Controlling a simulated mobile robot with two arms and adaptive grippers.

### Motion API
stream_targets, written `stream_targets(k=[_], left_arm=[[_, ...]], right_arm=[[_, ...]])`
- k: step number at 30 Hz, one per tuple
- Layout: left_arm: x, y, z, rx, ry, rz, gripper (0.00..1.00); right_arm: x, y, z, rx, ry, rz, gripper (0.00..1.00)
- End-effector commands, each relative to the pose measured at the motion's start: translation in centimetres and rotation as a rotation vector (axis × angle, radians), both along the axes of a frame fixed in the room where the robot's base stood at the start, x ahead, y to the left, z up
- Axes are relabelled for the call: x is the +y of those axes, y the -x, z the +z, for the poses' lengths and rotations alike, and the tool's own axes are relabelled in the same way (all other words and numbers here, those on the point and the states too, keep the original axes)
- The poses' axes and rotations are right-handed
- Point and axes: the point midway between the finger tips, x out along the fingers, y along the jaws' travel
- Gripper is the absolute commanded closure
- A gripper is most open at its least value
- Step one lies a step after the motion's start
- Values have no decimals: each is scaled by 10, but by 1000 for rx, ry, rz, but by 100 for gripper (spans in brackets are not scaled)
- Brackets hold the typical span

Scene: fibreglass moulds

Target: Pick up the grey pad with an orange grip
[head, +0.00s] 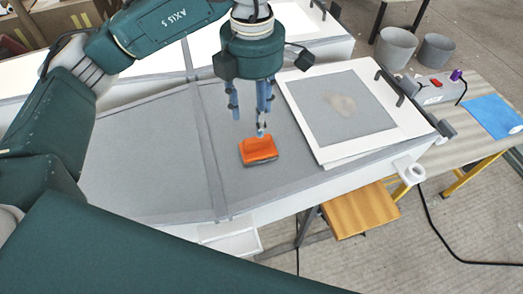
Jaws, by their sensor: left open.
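The grey pad with an orange grip (258,151) lies on the grey surface of the long mould (150,165). Its orange grip faces up, and a thin grey edge shows along its lower side. My left gripper (249,123) points down just above and behind the pad. Its fingers are spread apart with nothing between them. One fingertip is close to the pad's far edge; I cannot tell whether it touches. My right gripper does not show.
A white-framed panel with a grey middle (342,108) lies to the right of the pad. A wooden stool (360,209) stands below the mould's front edge.

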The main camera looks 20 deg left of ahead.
Motion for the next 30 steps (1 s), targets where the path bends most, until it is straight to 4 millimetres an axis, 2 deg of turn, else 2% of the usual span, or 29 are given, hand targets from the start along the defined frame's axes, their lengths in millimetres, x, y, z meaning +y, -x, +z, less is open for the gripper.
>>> stream_targets(k=[3,8,13,17,21,30], left_arm=[[0,1,-20,6,2,-1,51],[-1,1,-38,5,3,0,51],[-1,-1,-50,7,5,0,51],[-2,-4,-69,10,5,1,51],[-2,-5,-88,6,5,1,51],[-3,-6,-93,4,6,0,53]], right_arm=[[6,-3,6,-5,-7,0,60],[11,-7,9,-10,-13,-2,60],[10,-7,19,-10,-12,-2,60],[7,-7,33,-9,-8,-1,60],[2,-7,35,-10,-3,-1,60],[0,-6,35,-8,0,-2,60]])
